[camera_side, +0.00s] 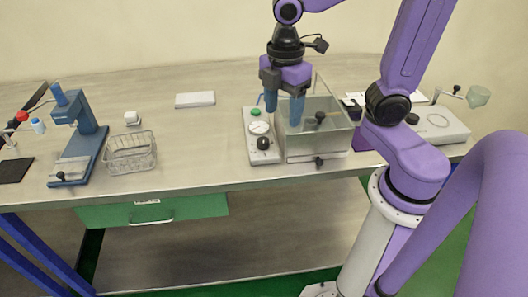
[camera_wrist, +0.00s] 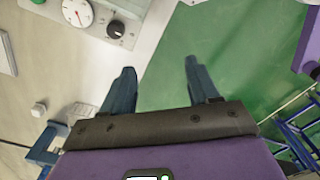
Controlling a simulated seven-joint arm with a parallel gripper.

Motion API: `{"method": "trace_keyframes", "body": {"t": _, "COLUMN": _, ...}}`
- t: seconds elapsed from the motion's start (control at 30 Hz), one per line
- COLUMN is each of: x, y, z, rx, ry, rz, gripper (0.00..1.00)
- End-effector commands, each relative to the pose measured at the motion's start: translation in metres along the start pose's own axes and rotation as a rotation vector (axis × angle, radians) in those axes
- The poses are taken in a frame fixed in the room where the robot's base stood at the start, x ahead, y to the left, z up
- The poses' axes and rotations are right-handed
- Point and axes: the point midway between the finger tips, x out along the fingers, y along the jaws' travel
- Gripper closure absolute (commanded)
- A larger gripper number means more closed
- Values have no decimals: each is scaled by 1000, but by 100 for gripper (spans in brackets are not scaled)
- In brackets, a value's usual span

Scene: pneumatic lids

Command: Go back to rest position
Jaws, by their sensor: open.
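My gripper (camera_side: 284,106) has two blue fingers, spread apart and empty. In the side view it hangs pointing down above the grey box-like tank (camera_side: 318,142) and the control panel beside it. In the wrist view my gripper (camera_wrist: 163,90) shows both fingers apart with nothing between them. The control panel (camera_side: 262,140) has a green button, a white dial and a black knob. The panel's dial (camera_wrist: 77,12) and black knob (camera_wrist: 115,29) also show in the wrist view, beyond the left finger.
A wire basket (camera_side: 131,152) and a blue press-like stand (camera_side: 79,135) are on the table's left. A white flat block (camera_side: 195,99) lies at the back. A white device (camera_side: 440,125) stands at the right behind my arm. The table between basket and panel is clear.

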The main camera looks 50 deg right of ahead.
Motion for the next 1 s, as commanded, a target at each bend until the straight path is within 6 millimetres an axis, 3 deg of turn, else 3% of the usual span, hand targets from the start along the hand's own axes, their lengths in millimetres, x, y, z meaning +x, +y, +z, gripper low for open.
{"method": "trace_keyframes", "body": {"t": 0.5, "x": 29, "y": -102, "z": 18, "rx": 260, "ry": 27, "rz": 10, "gripper": 40}}
{"method": "trace_keyframes", "body": {"t": 0.7, "x": 34, "y": -120, "z": 24, "rx": 311, "ry": 32, "rz": 9, "gripper": 40}}
{"method": "trace_keyframes", "body": {"t": 1.0, "x": 35, "y": -122, "z": 24, "rx": 319, "ry": 33, "rz": 8, "gripper": 40}}
